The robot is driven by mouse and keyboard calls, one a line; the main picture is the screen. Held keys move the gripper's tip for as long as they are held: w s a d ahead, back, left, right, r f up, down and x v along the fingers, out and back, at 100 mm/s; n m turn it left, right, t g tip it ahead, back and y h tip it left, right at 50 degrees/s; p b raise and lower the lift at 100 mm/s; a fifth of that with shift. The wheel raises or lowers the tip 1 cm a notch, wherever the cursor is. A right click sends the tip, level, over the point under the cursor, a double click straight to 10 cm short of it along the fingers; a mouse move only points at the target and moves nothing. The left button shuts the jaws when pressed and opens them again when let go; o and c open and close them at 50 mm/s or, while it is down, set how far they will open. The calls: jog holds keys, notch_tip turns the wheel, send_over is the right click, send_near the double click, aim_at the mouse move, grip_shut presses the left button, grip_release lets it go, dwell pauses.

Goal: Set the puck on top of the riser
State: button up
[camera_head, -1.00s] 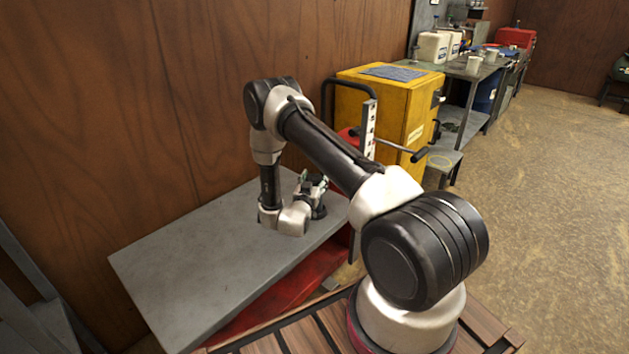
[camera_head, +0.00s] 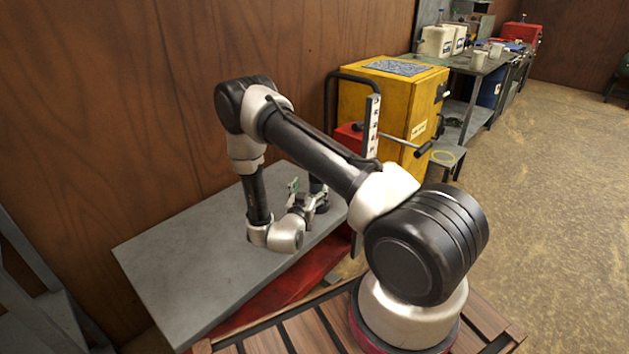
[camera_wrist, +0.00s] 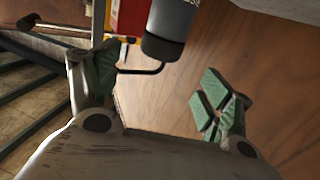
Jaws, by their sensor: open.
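A dark grey cylinder (camera_wrist: 168,30) with pale lettering is at the top of the wrist view; I take it for the puck. It stands on the grey table in the head view (camera_head: 317,186), partly hidden by my gripper. My gripper (camera_wrist: 158,78) is open and empty, its green-padded fingers apart, with the cylinder beyond the fingertips and a little above their middle in the picture. In the head view my gripper (camera_head: 307,198) is low over the table, beside the cylinder. A small stand (camera_head: 447,157) with a yellow ring on top may be the riser; I cannot tell for sure.
The grey table (camera_head: 190,262) has a wide bare top against the wood wall. A yellow cabinet (camera_head: 395,105) with a black handle frame stands behind its right end. A long workbench (camera_head: 475,65) with containers runs farther back.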

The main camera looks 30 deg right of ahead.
jog(key=w+a+r+g+y, duration=0.1)
jog(key=w+a+r+y, duration=0.15)
jog(key=r, duration=0.35)
jog(key=w+a+r+y, duration=0.2)
jog(key=w+r+y, duration=0.1)
jog(key=w+r, duration=0.15)
jog(key=s+a+r+n+g+y, duration=0.1)
jog(key=s+a+r+n+y, duration=0.15)
jog(key=r, duration=0.55)
jog(key=s+a+r+n+g+y, duration=0.1)
jog(key=s+a+r+y, duration=0.2)
jog(key=r, duration=0.5)
jog(key=s+d+r+n+g+y, duration=0.1)
jog(key=s+r, duration=0.3)
jog(key=s, duration=0.3)
jog(key=s+r+n+g+y, duration=0.1)
jog(key=s+r+n+y, duration=0.1)
jog(key=s+r, duration=0.3)
jog(key=s+d+n+g+h, duration=0.1)
jog(key=s+d+g, duration=0.1)
jog(key=s, duration=0.9)
jog(key=s+d+r+n+g, duration=0.1)
jog(key=s+d+g, duration=0.1)
jog(key=s, duration=1)
jog(key=shift+d+h, duration=0.4)
jog(key=shift+d, duration=0.45)
jog(key=shift+r, duration=0.1)
jog(key=shift+c, duration=0.5)
